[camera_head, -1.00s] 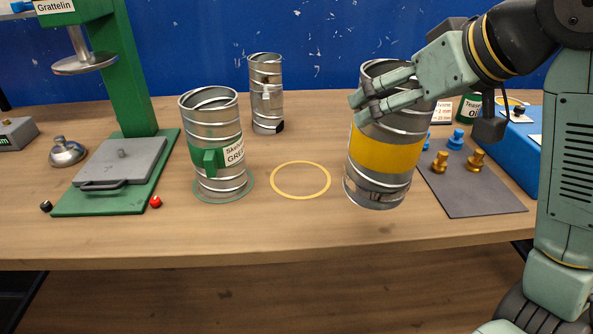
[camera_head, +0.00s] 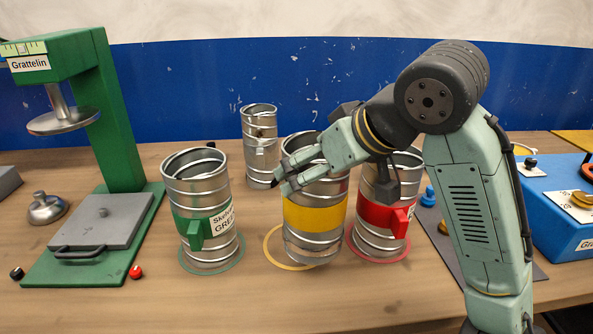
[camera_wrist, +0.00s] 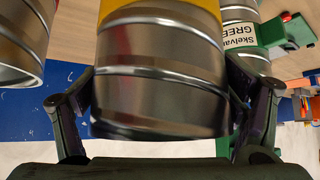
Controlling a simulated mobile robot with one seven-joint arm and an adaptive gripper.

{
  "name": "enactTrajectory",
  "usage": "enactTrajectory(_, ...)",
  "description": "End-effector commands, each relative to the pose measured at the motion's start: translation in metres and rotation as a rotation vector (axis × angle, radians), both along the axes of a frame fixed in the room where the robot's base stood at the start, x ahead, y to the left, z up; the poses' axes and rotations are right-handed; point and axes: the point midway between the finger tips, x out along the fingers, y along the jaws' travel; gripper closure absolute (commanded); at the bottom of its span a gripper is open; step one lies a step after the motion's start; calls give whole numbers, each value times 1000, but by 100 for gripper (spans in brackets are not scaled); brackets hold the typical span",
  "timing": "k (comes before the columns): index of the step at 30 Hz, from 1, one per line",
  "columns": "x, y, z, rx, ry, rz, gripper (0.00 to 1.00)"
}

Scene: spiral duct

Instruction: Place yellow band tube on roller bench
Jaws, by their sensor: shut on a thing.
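The yellow band tube (camera_head: 314,213) is a ribbed metal cylinder, upright or nearly so, in the head view. My gripper (camera_head: 284,182) is shut on its upper part, and in the wrist view (camera_wrist: 160,95) a finger lies on each side of the metal. The tube's lower end overlaps a yellow ring (camera_head: 268,255) marked on the wooden bench, with the ring showing mostly to its left. I cannot tell if the tube touches the bench. No rollers are recognisable in view.
The green band tube (camera_head: 200,218) stands close on the left in a green ring. The red band tube (camera_head: 380,216) stands close on the right in a red ring. A plain metal tube (camera_head: 260,140) stands behind. A green press (camera_head: 120,120) is at far left, a blue box (camera_head: 560,220) at right.

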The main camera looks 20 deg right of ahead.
Motion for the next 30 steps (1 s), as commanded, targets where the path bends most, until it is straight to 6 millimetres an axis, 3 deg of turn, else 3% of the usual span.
enactTrajectory(4,31,11,0,0,1,1,72)
enactTrajectory(9,46,16,-3,0,-2,-1,72)
enactTrajectory(19,47,16,-36,1,-2,-2,72)
enactTrajectory(28,47,17,-41,1,-2,0,72)
enactTrajectory(29,47,17,-41,0,-1,0,10)
enactTrajectory(30,47,16,-41,0,-1,0,8)
